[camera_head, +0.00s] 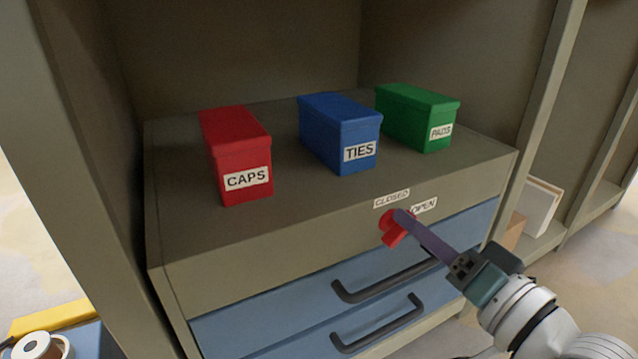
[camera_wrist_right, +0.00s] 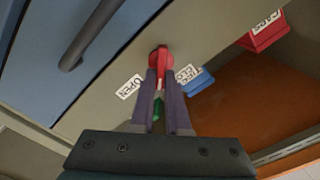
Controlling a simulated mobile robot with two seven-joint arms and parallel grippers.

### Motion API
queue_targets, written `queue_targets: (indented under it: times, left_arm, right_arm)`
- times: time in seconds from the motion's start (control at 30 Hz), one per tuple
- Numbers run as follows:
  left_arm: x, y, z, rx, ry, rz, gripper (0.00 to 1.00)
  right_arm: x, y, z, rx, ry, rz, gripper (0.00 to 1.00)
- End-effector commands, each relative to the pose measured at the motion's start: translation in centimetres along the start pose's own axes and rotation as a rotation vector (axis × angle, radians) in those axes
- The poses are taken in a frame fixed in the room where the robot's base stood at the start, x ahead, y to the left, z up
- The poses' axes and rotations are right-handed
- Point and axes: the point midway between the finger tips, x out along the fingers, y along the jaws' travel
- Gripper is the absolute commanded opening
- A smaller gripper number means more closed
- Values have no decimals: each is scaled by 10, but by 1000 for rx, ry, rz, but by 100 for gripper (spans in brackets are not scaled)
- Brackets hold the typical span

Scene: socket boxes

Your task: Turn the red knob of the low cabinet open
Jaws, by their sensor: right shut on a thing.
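The red knob (camera_head: 391,235) is on the front panel of the low cabinet (camera_head: 240,268), above the blue drawers. A CLOSED label (camera_head: 391,198) is just above it and an OPEN label (camera_head: 424,205) is to its upper right. My right gripper (camera_head: 402,217) reaches in from the lower right and its fingers are shut on the knob. In the right wrist view the knob (camera_wrist_right: 158,58) sits between the two fingertips (camera_wrist_right: 160,76). The fingers partly hide the knob, so its exact pointing is hard to tell. My left gripper is not in view.
A red CAPS box (camera_head: 238,150), a blue TIES box (camera_head: 338,125) and a green PADS box (camera_head: 415,115) stand on the cabinet top. Dark drawer handles (camera_head: 385,285) stick out below the knob. An upright shelf post (camera_head: 550,80) rises at the right.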

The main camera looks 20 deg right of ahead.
Motion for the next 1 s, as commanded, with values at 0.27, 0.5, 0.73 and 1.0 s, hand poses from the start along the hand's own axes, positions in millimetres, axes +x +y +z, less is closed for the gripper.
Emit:
queue_targets:
  times: [0.27,0.5,0.73,1.0]
  left_arm:
    - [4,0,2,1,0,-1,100]
    - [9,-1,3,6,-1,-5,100]
    - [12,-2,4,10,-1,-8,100]
    - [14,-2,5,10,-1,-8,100]
  right_arm:
    - [0,5,2,260,-2,1,0]
    - [0,7,3,473,-3,2,0]
    - [0,9,4,632,-2,2,0]
    - [0,9,4,739,-2,2,0]
